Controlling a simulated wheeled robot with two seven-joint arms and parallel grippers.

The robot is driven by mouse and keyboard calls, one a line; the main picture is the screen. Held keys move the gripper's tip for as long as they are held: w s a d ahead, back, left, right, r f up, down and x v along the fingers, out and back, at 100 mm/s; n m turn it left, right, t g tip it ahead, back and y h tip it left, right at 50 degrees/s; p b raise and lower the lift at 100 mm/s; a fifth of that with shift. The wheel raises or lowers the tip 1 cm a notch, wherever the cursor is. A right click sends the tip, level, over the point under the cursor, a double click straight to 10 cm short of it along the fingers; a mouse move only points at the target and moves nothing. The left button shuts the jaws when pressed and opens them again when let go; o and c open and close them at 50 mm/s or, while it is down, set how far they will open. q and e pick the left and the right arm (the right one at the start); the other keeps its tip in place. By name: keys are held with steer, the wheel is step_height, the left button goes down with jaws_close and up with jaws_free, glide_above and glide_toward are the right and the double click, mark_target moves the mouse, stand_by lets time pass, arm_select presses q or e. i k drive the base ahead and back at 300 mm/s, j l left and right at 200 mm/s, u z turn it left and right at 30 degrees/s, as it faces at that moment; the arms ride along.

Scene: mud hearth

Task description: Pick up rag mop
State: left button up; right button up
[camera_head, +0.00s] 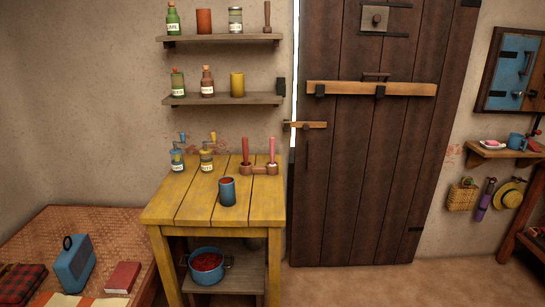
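I cannot make out a rag mop in the head view. Neither of my grippers shows in this view. A narrow purple thing (485,200) hangs on the wall at the right, between a woven basket (462,195) and a straw hat (508,195); it is too small to tell what it is.
A woven bed (40,222) is at left. A barred door (345,170) stands behind clear floor (400,285).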

mark_target(271, 139)
steer(key=i+l, duration=0.1)
steer(key=i, duration=1.45)
